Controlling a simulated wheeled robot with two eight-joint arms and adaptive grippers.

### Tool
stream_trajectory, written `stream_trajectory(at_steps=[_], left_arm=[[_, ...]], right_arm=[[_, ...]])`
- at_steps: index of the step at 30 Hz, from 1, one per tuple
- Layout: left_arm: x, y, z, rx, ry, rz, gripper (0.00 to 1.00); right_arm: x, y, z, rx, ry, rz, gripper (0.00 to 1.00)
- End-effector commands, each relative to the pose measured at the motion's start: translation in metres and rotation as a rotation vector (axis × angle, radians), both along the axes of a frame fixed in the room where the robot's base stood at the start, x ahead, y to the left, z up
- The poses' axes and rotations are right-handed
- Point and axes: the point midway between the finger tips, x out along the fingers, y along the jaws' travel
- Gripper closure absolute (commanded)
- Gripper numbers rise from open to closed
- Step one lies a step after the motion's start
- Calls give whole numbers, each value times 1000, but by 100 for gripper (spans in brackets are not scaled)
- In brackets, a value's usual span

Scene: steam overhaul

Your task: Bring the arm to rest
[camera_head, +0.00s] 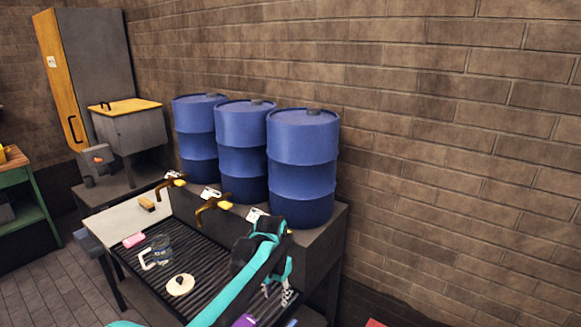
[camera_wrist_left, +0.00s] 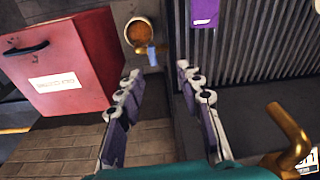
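My left arm, teal and black, reaches in from the bottom of the head view, over the right part of a slatted sink bench. Its gripper (camera_head: 284,296) hangs down near the right end of the slats. In the left wrist view the two fingers of the left gripper (camera_wrist_left: 162,85) stand wide apart, with nothing between them. Beyond them lie the brick floor and the bench edge. My right gripper shows in neither view.
Blue drums (camera_head: 302,165) stand behind the bench. A brass tap (camera_wrist_left: 292,135) is close to the gripper's right side. A red box (camera_wrist_left: 72,62), an orange-filled cup (camera_wrist_left: 139,33) and a purple item (camera_wrist_left: 204,12) lie beyond. A pink block (camera_head: 134,240) and pale disc (camera_head: 180,285) sit on the slats.

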Motion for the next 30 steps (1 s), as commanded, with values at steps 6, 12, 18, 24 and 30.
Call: stream_trajectory(at_steps=[6,12,18,24,30], left_arm=[[-65,51,48,-40,-129,140,64],[-130,88,65,-80,-248,266,64],[-193,117,57,-120,-367,386,64],[-236,133,36,-152,-458,474,64],[-249,139,26,-165,-494,507,64]], right_arm=[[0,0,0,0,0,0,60],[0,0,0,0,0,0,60],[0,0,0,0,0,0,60],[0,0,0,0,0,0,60],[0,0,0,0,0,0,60]])
